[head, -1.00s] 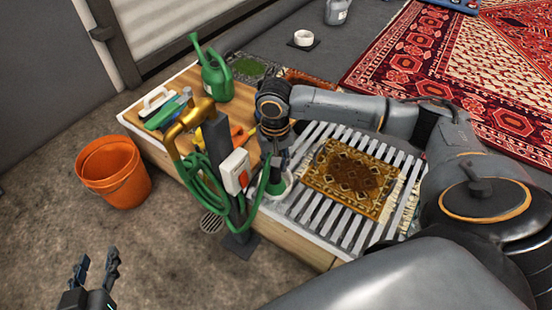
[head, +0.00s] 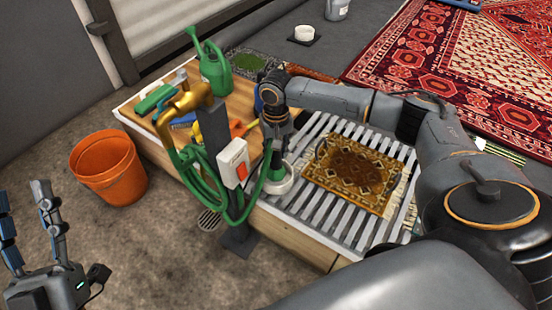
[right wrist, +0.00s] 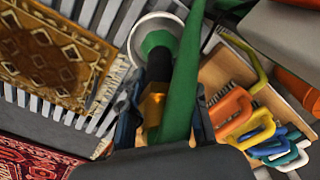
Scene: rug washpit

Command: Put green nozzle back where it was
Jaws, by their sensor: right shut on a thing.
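The green nozzle (head: 275,172) stands about upright at the front left corner of the slatted grate, its flared green end at the round white holder (head: 281,187). My right gripper (head: 276,148) is shut on it from above. In the right wrist view, the nozzle's green head (right wrist: 157,42) shows within the white ring, with its black and gold body between my fingers. I cannot tell whether it rests on the holder's bottom. The green hose (right wrist: 184,80) runs along beside it. My left gripper (head: 22,190) is open and empty at the lower left, over the floor.
A brass tap on a dark post (head: 216,130) with coiled hose and a switch box (head: 233,163) stands just left of my right gripper. A small brown rug (head: 355,172) lies on the grate. Brushes and a green watering can (head: 214,70) occupy the wooden board. An orange bucket (head: 109,168) stands left.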

